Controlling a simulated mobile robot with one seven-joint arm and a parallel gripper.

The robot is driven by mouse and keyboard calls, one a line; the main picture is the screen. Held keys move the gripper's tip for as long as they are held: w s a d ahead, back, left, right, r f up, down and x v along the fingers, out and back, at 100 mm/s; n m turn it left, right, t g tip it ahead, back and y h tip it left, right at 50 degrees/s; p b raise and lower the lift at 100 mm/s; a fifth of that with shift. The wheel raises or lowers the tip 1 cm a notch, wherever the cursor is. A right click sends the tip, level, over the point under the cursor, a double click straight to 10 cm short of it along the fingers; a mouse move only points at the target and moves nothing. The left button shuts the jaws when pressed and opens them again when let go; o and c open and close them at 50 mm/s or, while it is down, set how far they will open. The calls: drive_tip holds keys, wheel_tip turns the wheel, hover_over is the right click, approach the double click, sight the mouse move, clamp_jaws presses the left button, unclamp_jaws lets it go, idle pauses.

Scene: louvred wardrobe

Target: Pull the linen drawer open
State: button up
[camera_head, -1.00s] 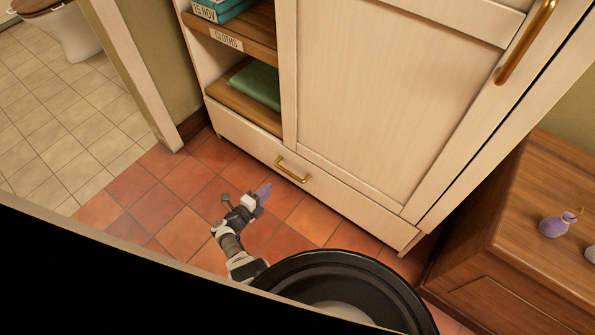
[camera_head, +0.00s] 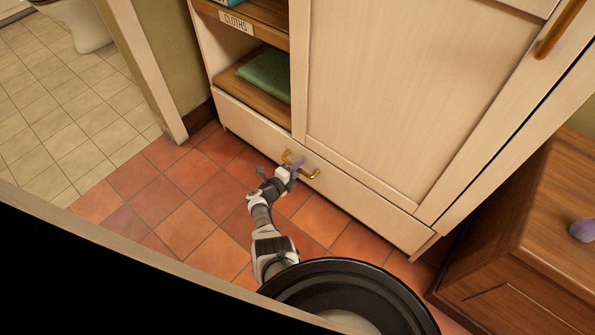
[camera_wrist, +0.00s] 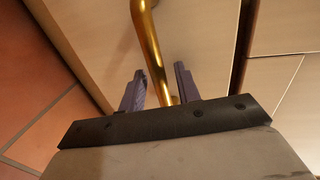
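The linen drawer (camera_head: 350,192) is the wide cream front at the bottom of the wardrobe, and it looks shut flush. Its brass bar handle (camera_head: 313,175) is partly hidden behind my gripper (camera_head: 297,167) in the head view. In the wrist view, the brass handle (camera_wrist: 150,45) runs down between the two purple fingers of my gripper (camera_wrist: 160,85). The fingers are apart, with a visible gap on the right side of the bar.
The tall wardrobe door with a brass handle (camera_head: 558,30) is above the drawer. An open shelf with a green folded cloth (camera_head: 268,75) is at upper left. A wooden cabinet (camera_head: 530,240) stands at right. Terracotta floor (camera_head: 180,200) in front of the drawer is clear.

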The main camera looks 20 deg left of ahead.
clamp_jaws()
idle(0.5)
